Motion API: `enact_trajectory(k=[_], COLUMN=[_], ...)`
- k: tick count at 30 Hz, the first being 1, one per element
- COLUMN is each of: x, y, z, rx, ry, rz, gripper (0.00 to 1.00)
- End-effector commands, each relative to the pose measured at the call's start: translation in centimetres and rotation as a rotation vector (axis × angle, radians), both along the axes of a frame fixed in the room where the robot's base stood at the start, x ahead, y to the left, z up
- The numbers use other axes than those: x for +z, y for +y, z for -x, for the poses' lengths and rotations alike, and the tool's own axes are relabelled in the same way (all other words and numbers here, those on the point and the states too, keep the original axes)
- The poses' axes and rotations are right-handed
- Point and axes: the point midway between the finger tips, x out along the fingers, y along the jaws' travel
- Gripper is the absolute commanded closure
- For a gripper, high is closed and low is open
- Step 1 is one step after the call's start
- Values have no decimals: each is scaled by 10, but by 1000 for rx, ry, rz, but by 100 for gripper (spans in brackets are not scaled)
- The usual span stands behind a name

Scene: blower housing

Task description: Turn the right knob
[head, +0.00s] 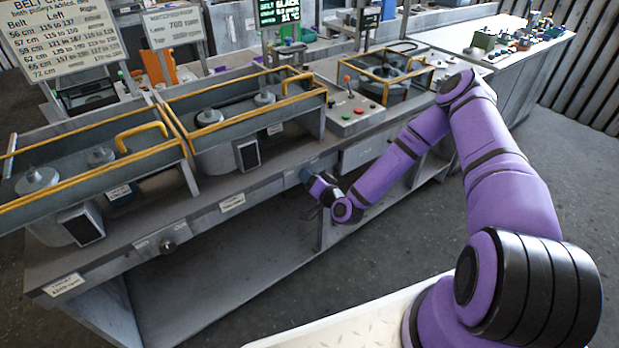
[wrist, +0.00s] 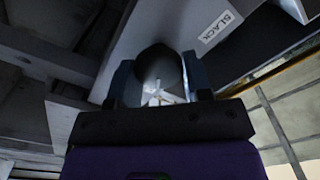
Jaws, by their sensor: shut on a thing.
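My gripper (head: 308,176) is at the front face of the bench, to the right of the middle label, at the end of my purple arm. In the wrist view its two blue-grey fingers (wrist: 160,84) stand on either side of a dark round knob (wrist: 160,66) and are shut on it. This is the right knob; in the head view the gripper hides it. The left knob (head: 167,245) is dark and round, sits on the same front face farther left, and is untouched. I cannot tell how far the right knob is turned.
A label reading SLACK (wrist: 220,28) is beside the held knob. Yellow-railed bays (head: 240,92) with pulleys top the bench (head: 190,190). A panel with red and green buttons (head: 350,108) is above right. Open shelf space lies under the front face.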

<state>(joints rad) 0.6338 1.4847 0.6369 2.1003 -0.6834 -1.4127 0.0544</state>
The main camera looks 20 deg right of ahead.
Motion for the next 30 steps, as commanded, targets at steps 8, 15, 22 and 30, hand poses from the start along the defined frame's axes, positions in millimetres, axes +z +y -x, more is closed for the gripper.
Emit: enact_trajectory(k=[8, 15, 22, 30], x=[-1, -1, -1, -1], y=[-1, 0, -1, -14], z=[1, 0, 4, 44], rx=[0, -1, 0, -1], ry=[4, 2, 1, 4], rz=[1, 2, 1, 0], gripper=[78, 29, 29, 29])
